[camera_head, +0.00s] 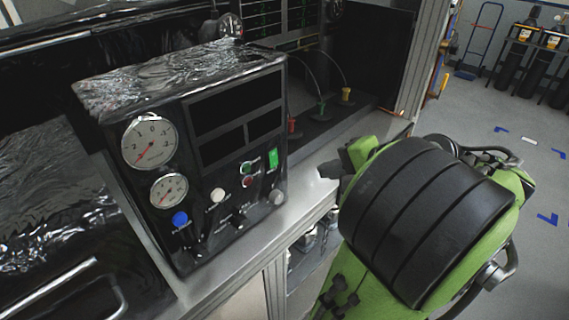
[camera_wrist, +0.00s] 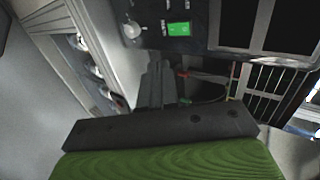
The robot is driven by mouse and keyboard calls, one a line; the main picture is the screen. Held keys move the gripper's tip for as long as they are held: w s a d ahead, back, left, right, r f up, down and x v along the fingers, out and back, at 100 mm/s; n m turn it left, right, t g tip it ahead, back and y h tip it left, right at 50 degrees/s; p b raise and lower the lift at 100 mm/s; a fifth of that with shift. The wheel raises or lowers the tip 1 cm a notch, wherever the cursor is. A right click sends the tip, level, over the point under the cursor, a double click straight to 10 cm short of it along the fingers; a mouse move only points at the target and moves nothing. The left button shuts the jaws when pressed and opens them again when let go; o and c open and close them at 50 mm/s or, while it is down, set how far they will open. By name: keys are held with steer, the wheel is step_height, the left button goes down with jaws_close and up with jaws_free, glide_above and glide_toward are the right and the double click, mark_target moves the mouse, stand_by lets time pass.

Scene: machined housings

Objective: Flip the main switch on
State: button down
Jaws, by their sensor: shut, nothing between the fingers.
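A black control box (camera_head: 215,215) stands on a grey bench, with its front panel towards the camera. A bright green rectangular element (camera_head: 273,158), apparently the main switch, is at the panel's right edge; it also shows in the wrist view (camera_wrist: 178,29). Its labels are too small to read. A grey round knob (camera_head: 277,197) is below it and also shows in the wrist view (camera_wrist: 131,30). My gripper (camera_head: 333,168) is shut and empty, to the right of the panel and apart from it. In the wrist view its fingers (camera_wrist: 153,80) point towards the panel's edge.
The panel also has two gauges (camera_head: 149,141), dark displays (camera_head: 237,104), a blue button (camera_head: 180,219), a white button (camera_head: 217,195), and small green and red buttons (camera_head: 247,182). Red, green and yellow cable fittings (camera_head: 321,110) stand behind the gripper. Open floor (camera_head: 500,150) is at the right.

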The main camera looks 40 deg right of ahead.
steer(key=b, duration=0.2)
glide_toward(275, 164)
step_height(275, 164, down, 3)
steer(key=w, duration=0.4)
steer(key=shift+w+f, duration=0.25)
steer(key=shift+f, duration=0.15)
steer(key=shift+w, duration=0.3)
steer(key=shift+w, duration=0.2)
steer(key=shift+f, duration=0.1)
